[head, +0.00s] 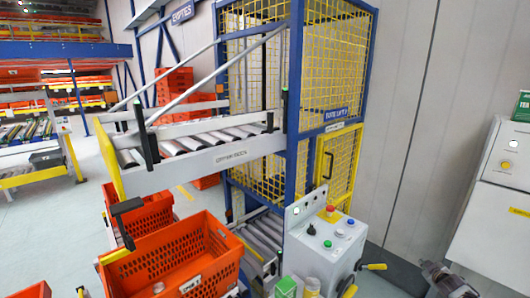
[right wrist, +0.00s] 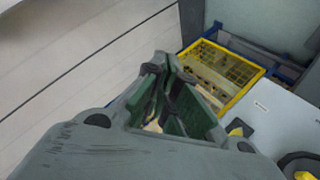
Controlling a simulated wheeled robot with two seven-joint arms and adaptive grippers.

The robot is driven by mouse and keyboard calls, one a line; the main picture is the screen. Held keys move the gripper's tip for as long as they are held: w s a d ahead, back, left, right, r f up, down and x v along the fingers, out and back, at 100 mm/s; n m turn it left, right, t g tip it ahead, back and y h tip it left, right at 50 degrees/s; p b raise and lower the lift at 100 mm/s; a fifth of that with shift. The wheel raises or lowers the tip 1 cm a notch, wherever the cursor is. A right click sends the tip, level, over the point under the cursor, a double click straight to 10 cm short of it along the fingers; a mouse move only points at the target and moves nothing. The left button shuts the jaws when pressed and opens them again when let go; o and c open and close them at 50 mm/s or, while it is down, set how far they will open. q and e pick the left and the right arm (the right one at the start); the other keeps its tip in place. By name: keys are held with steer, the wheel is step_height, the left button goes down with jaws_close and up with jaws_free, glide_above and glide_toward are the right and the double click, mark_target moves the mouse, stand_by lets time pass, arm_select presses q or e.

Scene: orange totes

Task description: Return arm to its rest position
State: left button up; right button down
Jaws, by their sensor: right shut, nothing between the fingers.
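My right gripper (right wrist: 163,62) fills the lower middle of the right wrist view. Its dark fingers with green pads come together at the tips, and it holds nothing. A pale wall is behind the fingers. In the head view a grey part of my right arm shows at the bottom right, beside the control box, apart from it. My left gripper does not show in either view.
A control box (head: 330,250) with buttons stands before a blue-framed yellow cage (head: 335,95). A roller conveyor (head: 205,145) runs left from it. An orange tote (head: 175,255) is at the bottom. A white cabinet (head: 500,190) stands at right.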

steer(key=s+a+f+g+y, duration=0.15)
steer(key=s+a+f, duration=0.35)
steer(key=s+f, duration=0.55)
steer(key=s+a+f+g+b, duration=0.15)
steer(key=s+a+f, duration=0.45)
steer(key=f, duration=0.8)
steer(key=s+a+f+g, duration=0.2)
steer(key=s+a+f, duration=0.2)
steer(key=s+f, duration=0.65)
steer(key=s+a+f+g+y, duration=0.1)
steer(key=s+a+f, duration=0.4)
steer(key=s+a, duration=0.4)
steer(key=s+a+f+m+g+y+b, duration=0.1)
steer(key=s+a+f+g, duration=0.1)
steer(key=s+a+f, duration=0.4)
steer(key=s+a+f+m+g+y, duration=0.1)
steer(key=s+a+f, duration=0.4)
steer(key=s+a, duration=0.7)
steer(key=s+g, duration=0.1)
steer(key=s, duration=0.5)
steer(key=shift+a+f+b, duration=0.15)
steer(key=shift+f+b, duration=0.05)
steer(key=shift+b, duration=0.2)
